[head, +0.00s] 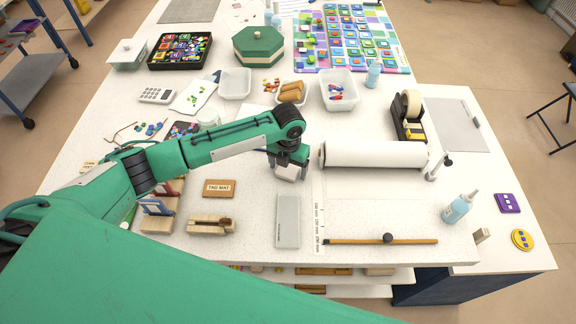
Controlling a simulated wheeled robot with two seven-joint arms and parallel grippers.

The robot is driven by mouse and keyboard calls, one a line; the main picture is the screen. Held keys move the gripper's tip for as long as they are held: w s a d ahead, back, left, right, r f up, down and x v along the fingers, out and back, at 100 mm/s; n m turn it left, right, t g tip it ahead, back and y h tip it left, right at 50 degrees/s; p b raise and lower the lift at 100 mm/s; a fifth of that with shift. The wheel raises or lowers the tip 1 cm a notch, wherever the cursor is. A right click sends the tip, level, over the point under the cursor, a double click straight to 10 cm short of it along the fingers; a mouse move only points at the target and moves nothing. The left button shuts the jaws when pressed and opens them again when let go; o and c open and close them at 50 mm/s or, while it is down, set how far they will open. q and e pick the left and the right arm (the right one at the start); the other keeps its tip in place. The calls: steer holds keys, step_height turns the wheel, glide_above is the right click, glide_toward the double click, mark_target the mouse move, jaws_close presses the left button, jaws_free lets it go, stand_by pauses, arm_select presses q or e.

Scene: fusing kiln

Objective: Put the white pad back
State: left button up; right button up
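My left gripper (289,175) is at the middle of the white table, left of the paper roll, pointing down. A small whitish block shape shows at its lower end, below the dark wrist. I cannot tell whether this is the white pad or part of the gripper, and the fingers are not clear. A flat pale grey rectangular slab (288,222) with small print lies on the table just in front of the gripper. My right gripper is not in view.
The white paper roll (375,154) lies right of the gripper. A ruler strip (318,215) and wooden bar (365,241) lie in front. A brown TAG MAT (219,188) and wooden stands (210,225) are left. A blue bottle (458,209) stands right.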

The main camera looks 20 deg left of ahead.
mark_target(288, 169)
arm_select(q)
step_height(288, 169, up, 12)
steer(key=b, duration=0.3)
steer(key=shift+r, duration=0.15)
stand_by(0.6)
